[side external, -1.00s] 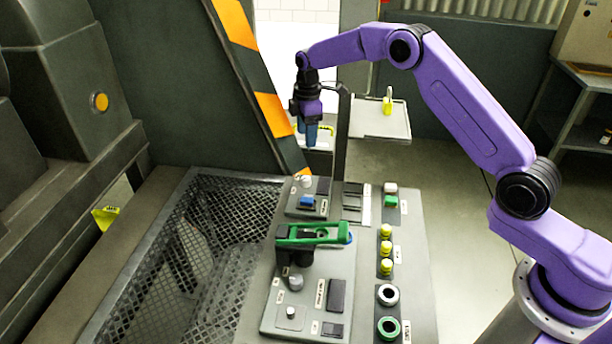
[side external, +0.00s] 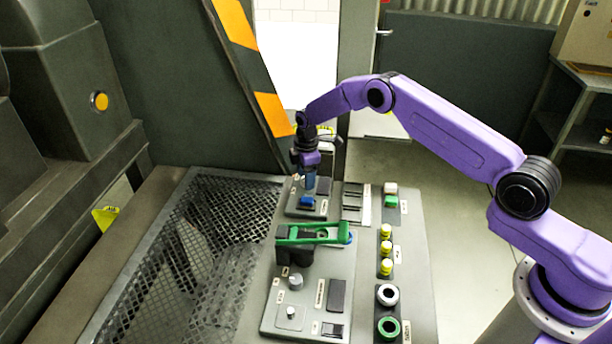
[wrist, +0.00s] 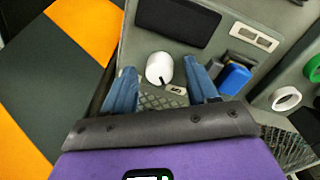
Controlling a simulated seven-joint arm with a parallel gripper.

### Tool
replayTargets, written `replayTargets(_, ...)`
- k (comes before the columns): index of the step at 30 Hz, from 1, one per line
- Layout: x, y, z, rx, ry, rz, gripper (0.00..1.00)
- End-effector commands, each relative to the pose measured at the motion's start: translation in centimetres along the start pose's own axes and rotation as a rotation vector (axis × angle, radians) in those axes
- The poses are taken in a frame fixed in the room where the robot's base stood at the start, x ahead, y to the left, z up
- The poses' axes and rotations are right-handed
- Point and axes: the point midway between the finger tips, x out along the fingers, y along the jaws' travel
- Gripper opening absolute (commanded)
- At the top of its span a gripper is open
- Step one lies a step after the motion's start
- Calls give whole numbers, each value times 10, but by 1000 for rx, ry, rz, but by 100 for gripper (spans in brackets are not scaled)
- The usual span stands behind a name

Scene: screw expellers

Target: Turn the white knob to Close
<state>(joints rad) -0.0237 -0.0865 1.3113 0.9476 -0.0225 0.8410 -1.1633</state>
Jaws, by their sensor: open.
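The white knob (wrist: 159,68) is on the grey panel and shows in the wrist view between my two blue fingertips, with a dark mark at its lower edge. A small label (wrist: 176,90) sits just below it, too small to read. My gripper (wrist: 158,66) is open, with one finger on each side of the knob and a gap to each. In the side view my gripper (side external: 309,187) points down over the far end of the panel, and the knob is hidden behind it. I cannot tell how far the fingertips are above the panel.
A blue switch (wrist: 233,78) stands close to my right finger; it also shows in the side view (side external: 307,202). A black rectangular plate (wrist: 178,22) lies beyond the knob. A green-handled lever (side external: 315,233), yellow buttons (side external: 386,248) and a grey knob (side external: 296,281) are nearer the camera.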

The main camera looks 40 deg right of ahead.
Motion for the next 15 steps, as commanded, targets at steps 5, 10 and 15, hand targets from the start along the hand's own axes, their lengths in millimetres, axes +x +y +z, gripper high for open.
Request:
replayTargets(5,3,0,0,0,0,0,58)
replayTargets(10,3,0,0,0,0,0,55)
replayTargets(15,3,0,0,0,0,-1,2)
